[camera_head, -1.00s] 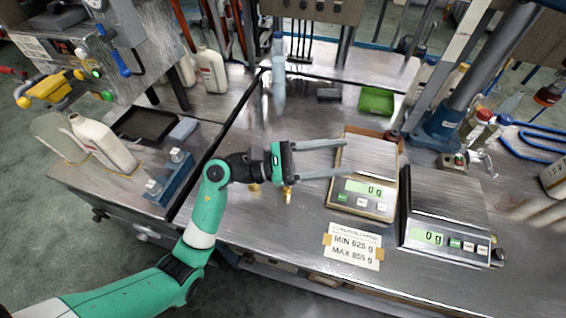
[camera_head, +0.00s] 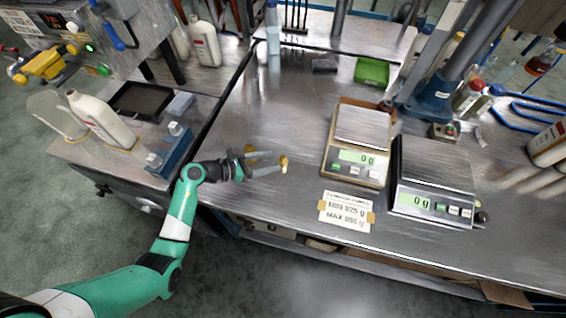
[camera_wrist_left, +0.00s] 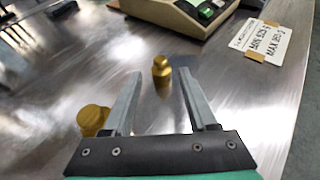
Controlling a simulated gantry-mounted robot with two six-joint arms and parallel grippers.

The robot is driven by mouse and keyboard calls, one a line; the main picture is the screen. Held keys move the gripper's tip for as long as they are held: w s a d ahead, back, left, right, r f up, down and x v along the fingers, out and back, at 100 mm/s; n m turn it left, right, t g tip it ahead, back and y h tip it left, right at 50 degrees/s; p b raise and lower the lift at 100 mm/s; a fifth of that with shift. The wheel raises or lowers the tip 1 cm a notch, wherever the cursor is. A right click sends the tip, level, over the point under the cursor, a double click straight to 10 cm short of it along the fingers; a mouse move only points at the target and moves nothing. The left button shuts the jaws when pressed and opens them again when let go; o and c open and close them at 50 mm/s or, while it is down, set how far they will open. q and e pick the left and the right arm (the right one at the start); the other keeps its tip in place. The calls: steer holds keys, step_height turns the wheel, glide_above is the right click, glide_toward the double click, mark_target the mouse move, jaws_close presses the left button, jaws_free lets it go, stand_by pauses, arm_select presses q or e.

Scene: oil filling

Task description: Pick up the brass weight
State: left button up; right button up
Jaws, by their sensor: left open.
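A small brass weight (camera_head: 284,163) with a knob on top stands upright on the metal bench. In the left wrist view this brass weight (camera_wrist_left: 161,74) is ahead, in line with the gap between the fingertips. A second brass weight (camera_wrist_left: 91,121) lies outside the left-hand finger in that view. In the head view the second weight (camera_head: 249,149) is partly hidden by the gripper. My left gripper (camera_head: 275,163) is open and empty, its fingertips close to the first weight. In the wrist view its fingers (camera_wrist_left: 160,88) are apart. My right gripper is not in view.
Two scales (camera_head: 357,152) (camera_head: 434,183) reading 0 g stand to the right. A paper label (camera_head: 345,211) lies before them. White bottles (camera_head: 101,118) stand at the left. The bench between gripper and scales is clear.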

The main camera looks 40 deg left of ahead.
mark_target(280, 160)
arm_select(q)
steer(key=b+x, duration=0.2)
steer(key=x, duration=0.2)
steer(key=shift+w+d+f, duration=0.1)
steer(key=shift+f, duration=0.05)
steer(key=shift+w+d+b, duration=0.15)
steer(key=shift+w+b, duration=0.15)
steer(key=shift+w, duration=0.15)
jaws_close()
